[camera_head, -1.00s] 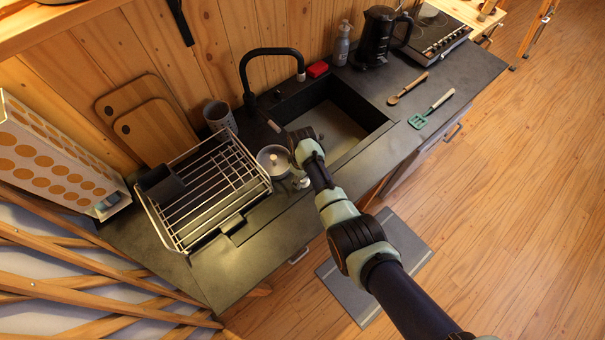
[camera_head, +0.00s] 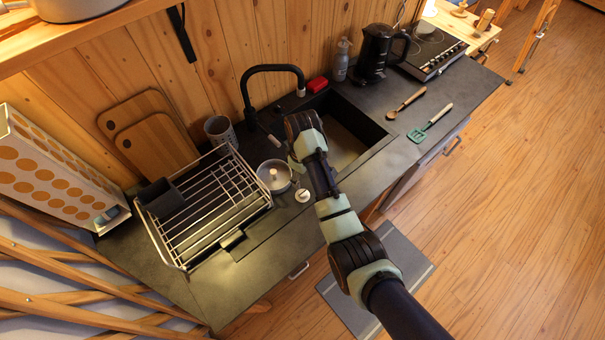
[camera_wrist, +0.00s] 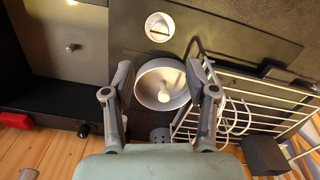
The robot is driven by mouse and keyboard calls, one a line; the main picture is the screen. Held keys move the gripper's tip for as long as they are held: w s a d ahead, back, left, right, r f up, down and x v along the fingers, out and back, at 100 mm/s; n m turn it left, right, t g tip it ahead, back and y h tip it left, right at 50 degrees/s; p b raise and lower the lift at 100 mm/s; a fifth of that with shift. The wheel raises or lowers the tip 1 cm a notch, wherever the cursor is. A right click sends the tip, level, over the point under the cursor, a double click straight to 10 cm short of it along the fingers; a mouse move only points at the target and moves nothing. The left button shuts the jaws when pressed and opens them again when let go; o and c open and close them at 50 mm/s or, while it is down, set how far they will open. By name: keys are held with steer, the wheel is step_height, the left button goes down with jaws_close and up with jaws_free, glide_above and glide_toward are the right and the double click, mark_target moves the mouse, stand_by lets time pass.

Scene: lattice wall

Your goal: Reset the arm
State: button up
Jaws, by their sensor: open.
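My gripper (camera_wrist: 160,72) is open and empty, its two fingers spread apart in the wrist view. Past them, a round light-grey bowl or pot (camera_wrist: 162,100) with a white knob-like piece in it shows between the fingers. In the head view the same bowl (camera_head: 274,184) stands on the dark counter between the dish rack and the sink. A small white round item (camera_head: 302,195) sits beside it, also in the wrist view (camera_wrist: 159,27). My arm reaches over the counter's front edge; its links mostly hide the gripper in the head view.
The metal dish rack (camera_head: 181,217) stands left of the bowl. The black tap (camera_head: 270,68) rises behind the sink (camera_head: 342,150). A wooden spoon (camera_head: 406,103) and green spatula (camera_head: 418,134) lie on the counter at right. The floor (camera_head: 520,220) at right is open.

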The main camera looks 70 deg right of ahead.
stand_by(0.4)
steer(key=w+a+r+n+t+h+p, duration=0.1)
steer(key=w+a+r+t+p, duration=0.25)
steer(key=w+a+r, duration=0.4)
steer(key=w+a+r+t+h+p, duration=0.2)
steer(key=w+a+r+p, duration=0.25)
steer(key=a+r, duration=0.5)
steer(key=s+a+r+t+y+p, duration=0.1)
steer(key=a+r+t+p, duration=0.1)
steer(key=a+r, duration=0.7)
steer(key=s+a+r+n+t+y+p, duration=0.1)
steer(key=s+a+r+t+y, duration=0.1)
steer(key=a+r+t, duration=0.3)
steer(key=a+r, duration=0.4)
steer(key=a, duration=0.5)
steer(key=shift+s+n+p, duration=0.25)
steer(key=shift+n+p, duration=0.05)
steer(key=shift+p, duration=0.1)
